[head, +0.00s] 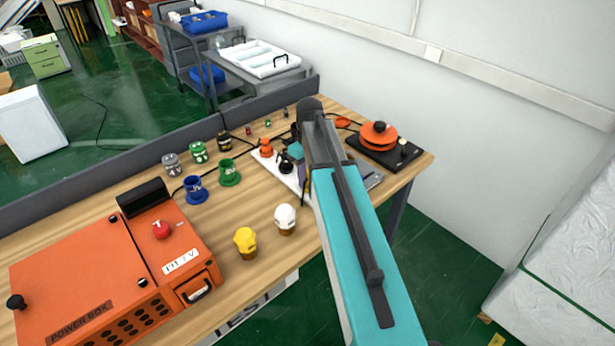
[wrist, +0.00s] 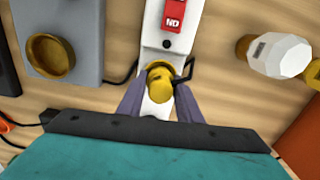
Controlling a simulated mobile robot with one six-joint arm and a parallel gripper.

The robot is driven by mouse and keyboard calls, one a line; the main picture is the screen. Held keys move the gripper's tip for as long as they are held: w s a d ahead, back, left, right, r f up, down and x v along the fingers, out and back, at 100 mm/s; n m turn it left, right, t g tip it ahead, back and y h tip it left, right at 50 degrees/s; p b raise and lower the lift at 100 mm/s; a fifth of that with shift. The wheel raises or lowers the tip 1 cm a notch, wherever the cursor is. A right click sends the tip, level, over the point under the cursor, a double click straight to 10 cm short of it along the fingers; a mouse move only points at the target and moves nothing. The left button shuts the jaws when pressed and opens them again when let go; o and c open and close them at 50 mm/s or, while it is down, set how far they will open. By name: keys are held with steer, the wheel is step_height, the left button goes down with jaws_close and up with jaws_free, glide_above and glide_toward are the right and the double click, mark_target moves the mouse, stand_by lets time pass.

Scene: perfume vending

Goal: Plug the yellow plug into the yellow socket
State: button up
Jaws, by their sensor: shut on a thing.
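In the wrist view, my gripper (wrist: 160,108) is shut on the yellow plug (wrist: 159,85), a short yellow cylinder with a black hooked piece at its right. The plug is over a white strip (wrist: 151,40); I cannot tell whether it touches or sits in it. A grey box with a round yellow-brown ring (wrist: 50,56) is to the left, apart from the plug. I cannot tell whether this ring is the yellow socket. In the head view, my teal arm hides most of the strip (head: 294,183) and the plug.
A red switch (wrist: 176,14) is on the strip. A yellow bulb-like piece (head: 245,240) and a white one (head: 285,217) stand on the wooden table. Blue (head: 195,190) and green (head: 229,173) cups stand behind them. An orange power box (head: 110,262) fills the table's left.

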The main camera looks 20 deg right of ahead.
steer(key=shift+r+p, duration=0.45)
steer(key=shift+p, duration=0.1)
stand_by(1.9)
steer(key=shift+f, duration=0.45)
stand_by(1.3)
steer(key=shift+s+a+f, duration=0.1)
steer(key=shift+s+f, duration=0.15)
steer(key=shift+f, duration=0.2)
stand_by(1.2)
steer(key=o, duration=1.2)
steer(key=shift+s, duration=0.1)
steer(key=shift+d, duration=0.2)
steer(key=shift+c, duration=1)
steer(key=shift+r, duration=0.3)
